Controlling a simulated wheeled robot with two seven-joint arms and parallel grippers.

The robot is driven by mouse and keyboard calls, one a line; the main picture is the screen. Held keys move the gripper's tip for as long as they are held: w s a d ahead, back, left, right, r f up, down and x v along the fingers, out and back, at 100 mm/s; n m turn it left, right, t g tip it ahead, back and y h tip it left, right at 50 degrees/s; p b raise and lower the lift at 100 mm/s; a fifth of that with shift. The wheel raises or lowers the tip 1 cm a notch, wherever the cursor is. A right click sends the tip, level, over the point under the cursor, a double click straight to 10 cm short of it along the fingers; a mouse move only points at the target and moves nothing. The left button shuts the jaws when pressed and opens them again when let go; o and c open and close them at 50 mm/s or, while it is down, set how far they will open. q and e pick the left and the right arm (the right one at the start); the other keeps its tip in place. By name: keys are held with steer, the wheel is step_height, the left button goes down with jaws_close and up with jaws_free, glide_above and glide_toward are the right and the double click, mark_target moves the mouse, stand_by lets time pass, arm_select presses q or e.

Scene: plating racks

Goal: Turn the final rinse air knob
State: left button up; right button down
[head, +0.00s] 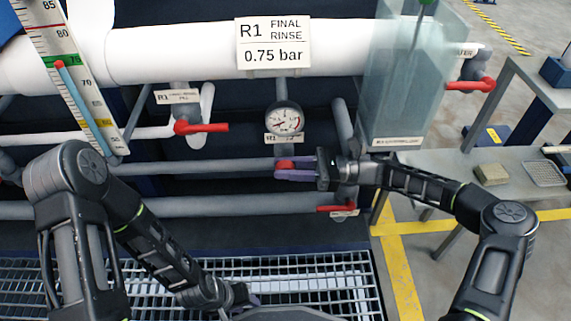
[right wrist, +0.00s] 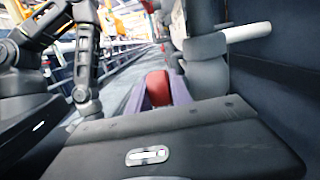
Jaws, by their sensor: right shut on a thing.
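The final rinse air knob (head: 285,164) is a small red knob on a grey pipe below the round pressure gauge (head: 285,120). A sign (head: 273,43) above reads R1 FINAL RINSE 0.75 bar. My right gripper (head: 292,169) comes in from the right, its purple fingers shut around the knob. In the right wrist view the red knob (right wrist: 158,88) sits between the purple fingers. My left gripper (head: 248,301) is low over the floor grating, mostly hidden by my own body; its fingers cannot be made out.
Red lever handles stand at the left (head: 202,127), the lower right (head: 337,208) and the far right (head: 471,85). A clear tank (head: 415,80) stands right of the gauge. A bench (head: 460,165) holds a block and a wire tray. Grating (head: 320,280) covers the floor in front.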

steer(key=c, duration=1.4)
jaws_free()
steer(key=shift+c, duration=0.2)
steer(key=shift+d, duration=0.1)
steer(key=d+p, duration=0.2)
steer(key=d, duration=0.5)
steer(key=shift+d+f, duration=0.3)
steer(key=shift+f, duration=0.1)
